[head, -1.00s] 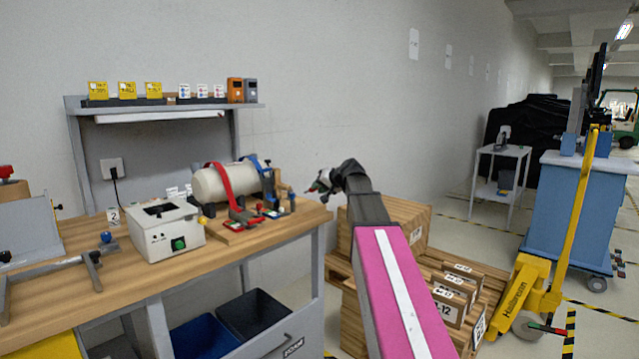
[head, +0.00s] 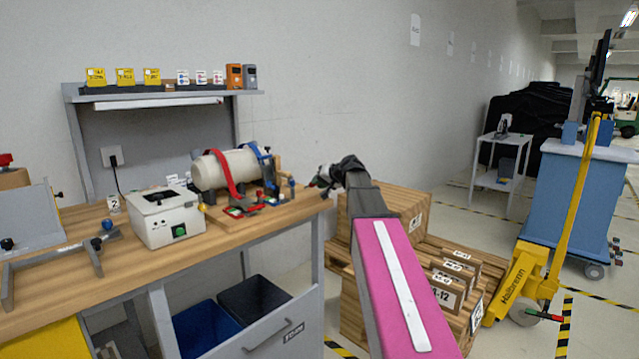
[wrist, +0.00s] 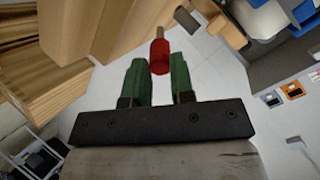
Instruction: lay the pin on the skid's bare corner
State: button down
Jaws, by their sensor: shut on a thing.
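The pin (wrist: 160,57) has a red cylindrical body and a thin lighter end, seen in the wrist view. My gripper (wrist: 160,78) has green fingers on both sides of the pin's red end and is shut on it. In the head view my gripper (head: 321,180) is small and dark, in the air by the workbench's right end, left of the wooden stack. The skid (head: 462,312) is the slatted wooden stack at lower right. My arm covers part of it, and I cannot make out its bare corner clearly.
The workbench (head: 95,250) carries a white box and a strapped cylinder. A yellow pallet truck (head: 520,285) and a blue cabinet (head: 570,205) stand right. Open floor lies beyond.

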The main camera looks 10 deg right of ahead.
jog(key=shift+f, duration=0.35)
jog(key=c, duration=0.9)
grip_release()
jog(key=v, duration=1)
jog(key=shift+s+d, duration=0.15)
jog(key=shift+s, duration=0.2)
jog(key=s+a+f+g+h, duration=0.1)
jog(key=s+a+f, duration=0.1)
jog(key=f, duration=0.5)
jog(key=s+a+f+g, duration=0.2)
jog(key=f, duration=0.5)
jog(key=s+a+f+n+g+h, duration=0.1)
jog(key=s+a+f+g+h, duration=0.1)
jog(key=s+f, duration=0.8)
jog(key=s+a+f+g+h, duration=0.2)
jog(key=s+f+g+h, duration=0.2)
jog(key=s+f, duration=0.7)
notch_tip(320, 180, down, 8)
jog(key=shift+s+a+r+n+g, duration=0.1)
jog(key=shift+s+a+n+g, duration=0.1)
jog(key=shift+s+n+g, duration=0.15)
